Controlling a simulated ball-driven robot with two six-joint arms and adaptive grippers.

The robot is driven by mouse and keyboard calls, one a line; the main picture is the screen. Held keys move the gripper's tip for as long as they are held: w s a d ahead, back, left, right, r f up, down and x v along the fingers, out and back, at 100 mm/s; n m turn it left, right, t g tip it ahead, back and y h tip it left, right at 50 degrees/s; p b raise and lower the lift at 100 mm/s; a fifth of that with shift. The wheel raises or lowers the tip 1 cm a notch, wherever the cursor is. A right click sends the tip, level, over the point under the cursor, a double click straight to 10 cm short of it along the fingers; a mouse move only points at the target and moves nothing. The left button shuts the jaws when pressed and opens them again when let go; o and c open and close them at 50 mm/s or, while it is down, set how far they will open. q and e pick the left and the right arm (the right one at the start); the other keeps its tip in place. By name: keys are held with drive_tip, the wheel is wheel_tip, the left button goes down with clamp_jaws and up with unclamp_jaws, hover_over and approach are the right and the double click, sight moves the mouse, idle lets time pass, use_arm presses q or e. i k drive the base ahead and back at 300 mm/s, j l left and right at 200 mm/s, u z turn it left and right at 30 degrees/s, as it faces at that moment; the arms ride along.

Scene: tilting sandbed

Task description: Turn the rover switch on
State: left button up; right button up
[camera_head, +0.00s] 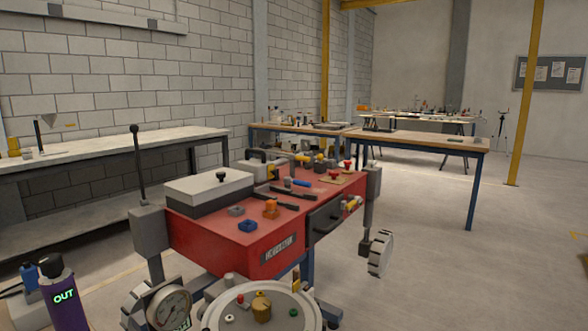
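The rover (205,239) is a red box-shaped body with a dark label plate on its front and pale wheels (381,253) beside it. On its top are a grey box with a small dark knob (220,176), an orange part (270,209), two blue parts (247,225) and dark bar-like pieces. Small red-topped knobs (335,175) stand at its far right end. I cannot tell which part is the rover switch or whether it is on. Neither of my grippers is in view.
A purple cylinder marked OUT (66,302) is at bottom left. A workbench (110,143) lines the left wall; wooden tables (425,139) stand behind.

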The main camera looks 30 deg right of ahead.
sight(334, 174)
drive_tip(key=i+l+u, duration=0.15)
drive_tip(key=l, duration=0.25)
drive_tip(key=i+l+u, duration=0.2)
drive_tip(key=l, duration=0.25)
drive_tip(key=l+u, duration=0.15)
drive_tip(key=l, duration=0.25)
drive_tip(key=i+l+u, duration=0.2)
drive_tip(key=l, duration=0.25)
drive_tip(key=k, duration=0.1)
